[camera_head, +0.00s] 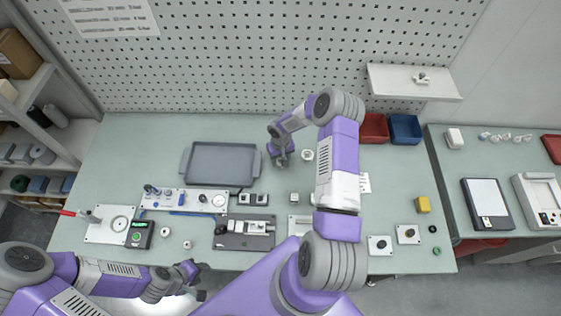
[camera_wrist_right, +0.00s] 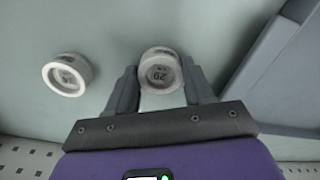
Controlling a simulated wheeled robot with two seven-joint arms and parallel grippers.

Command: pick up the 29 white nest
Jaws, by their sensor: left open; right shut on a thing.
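The 29 white nest (camera_wrist_right: 160,72) is a short white round piece with "29" on its grey face. In the right wrist view it sits between the two fingers of my right gripper (camera_wrist_right: 162,88), which is shut on it. I cannot tell whether it is clear of the table. In the head view my right gripper (camera_head: 280,160) is just right of the grey tray, and its fingers hide most of the nest. My left gripper (camera_head: 197,281) is open and empty near the table's front edge.
A second white nest (camera_wrist_right: 67,75) stands close by; it also shows in the head view (camera_head: 307,155). The grey tray (camera_head: 258,165) lies close on the other side. Red (camera_head: 374,128) and blue (camera_head: 405,129) bins stand at the back right. Fixtures line the front.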

